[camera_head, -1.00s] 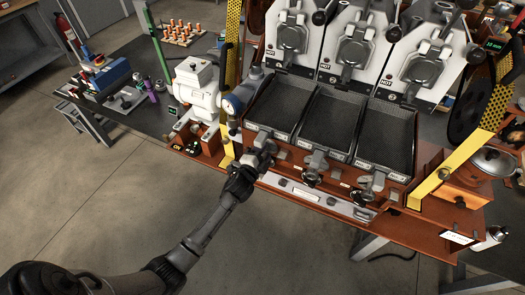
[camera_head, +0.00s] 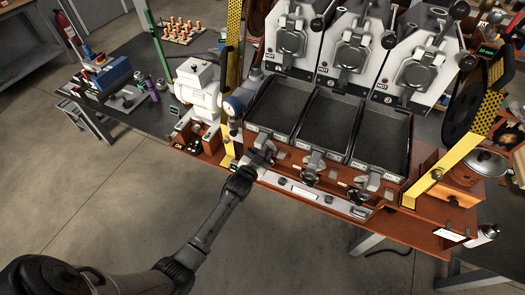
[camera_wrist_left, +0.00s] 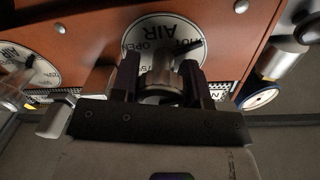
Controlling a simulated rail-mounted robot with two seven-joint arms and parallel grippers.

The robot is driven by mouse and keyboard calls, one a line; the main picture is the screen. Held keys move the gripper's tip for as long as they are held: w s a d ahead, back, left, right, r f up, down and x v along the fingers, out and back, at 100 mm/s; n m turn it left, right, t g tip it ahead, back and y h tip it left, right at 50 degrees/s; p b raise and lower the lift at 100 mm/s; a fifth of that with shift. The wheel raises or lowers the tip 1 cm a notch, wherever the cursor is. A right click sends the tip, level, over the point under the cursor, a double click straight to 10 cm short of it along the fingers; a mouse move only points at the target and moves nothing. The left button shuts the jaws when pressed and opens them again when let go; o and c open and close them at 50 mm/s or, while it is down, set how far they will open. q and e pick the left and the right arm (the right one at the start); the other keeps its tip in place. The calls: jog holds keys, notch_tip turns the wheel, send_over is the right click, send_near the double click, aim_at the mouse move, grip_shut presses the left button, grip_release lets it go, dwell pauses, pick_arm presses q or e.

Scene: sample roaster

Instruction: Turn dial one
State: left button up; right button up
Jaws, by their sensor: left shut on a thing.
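Dial one is a round white dial face (camera_wrist_left: 150,27) marked AIR, upside down in the left wrist view, with a metal knob (camera_wrist_left: 161,84) at its middle. It sits on the brown front panel at the left end of the row. My left gripper (camera_wrist_left: 160,90) has one dark finger on each side of the knob and is shut on it. In the head view my left gripper (camera_head: 262,156) is at the roaster's front left corner and hides most of this dial. My right gripper is not in view.
A second AIR dial (camera_wrist_left: 28,66) is to the left in the wrist view. In the head view black knobs (camera_head: 309,176) and levers line the front edge beside my gripper. Three black mesh trays (camera_head: 328,125) lie behind. The floor in front is clear.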

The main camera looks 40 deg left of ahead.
pick_arm(q)
jog(key=shift+n, duration=0.9)
jog(key=o, duration=0.9)
jog(key=shift+s, duration=0.1)
jog(key=s+d, duration=0.1)
jog(key=s, duration=0.8)
jog(key=s+d+p, duration=0.1)
jog(key=s, duration=0.3)
jog(key=shift+s+d, duration=0.2)
jog(key=shift+d, duration=0.1)
